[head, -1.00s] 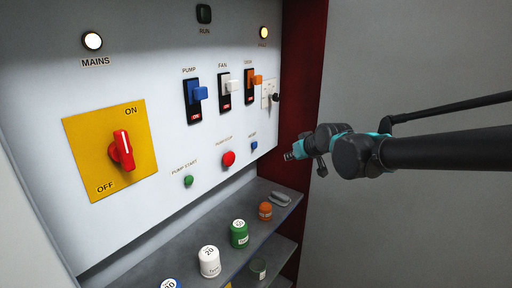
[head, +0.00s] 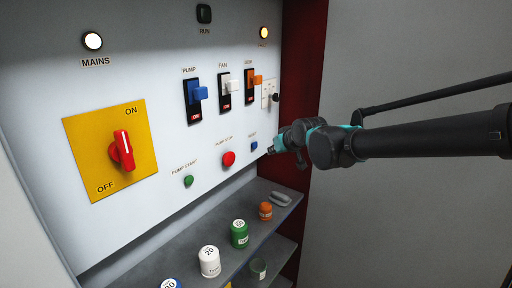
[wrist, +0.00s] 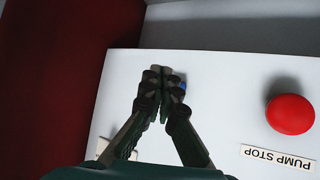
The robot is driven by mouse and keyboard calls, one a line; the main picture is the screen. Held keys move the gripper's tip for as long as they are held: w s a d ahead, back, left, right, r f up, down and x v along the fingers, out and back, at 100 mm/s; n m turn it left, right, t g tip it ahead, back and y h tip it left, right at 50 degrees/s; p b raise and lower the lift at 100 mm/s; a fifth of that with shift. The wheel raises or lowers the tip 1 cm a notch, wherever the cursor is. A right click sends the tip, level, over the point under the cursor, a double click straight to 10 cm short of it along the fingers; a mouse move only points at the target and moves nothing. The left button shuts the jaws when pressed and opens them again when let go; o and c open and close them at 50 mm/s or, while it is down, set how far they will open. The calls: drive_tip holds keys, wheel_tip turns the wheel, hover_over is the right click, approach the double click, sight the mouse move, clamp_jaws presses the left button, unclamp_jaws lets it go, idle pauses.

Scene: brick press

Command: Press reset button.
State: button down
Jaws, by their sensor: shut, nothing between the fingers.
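The reset button is a small blue button (head: 254,146) on the lower right of the white panel, with a small label above it. My gripper (head: 271,150) is shut and empty, just right of the button in the head view, pointing at the panel. In the wrist view my gripper's closed fingertips (wrist: 161,74) cover most of the blue button (wrist: 180,88), whose edge shows to their right. I cannot tell whether the fingertips touch it.
The red pump stop button (head: 228,158) and green pump start button (head: 188,181) sit left of the blue one. Pump (head: 195,100), fan and orange switches are above. A shelf (head: 215,262) with several jars lies below. A red side wall (head: 300,95) borders the panel.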

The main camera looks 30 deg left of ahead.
drive_tip(key=shift+w+a, duration=0.15)
drive_tip(key=shift+a, duration=1.7)
drive_tip(key=shift+a, duration=0.4)
drive_tip(key=shift+a, duration=0.5)
idle(0.8)
drive_tip(key=shift+d, duration=0.95)
drive_tip(key=shift+d, duration=0.1)
drive_tip(key=shift+s+d, duration=0.2)
drive_tip(key=shift+d, duration=2.15)
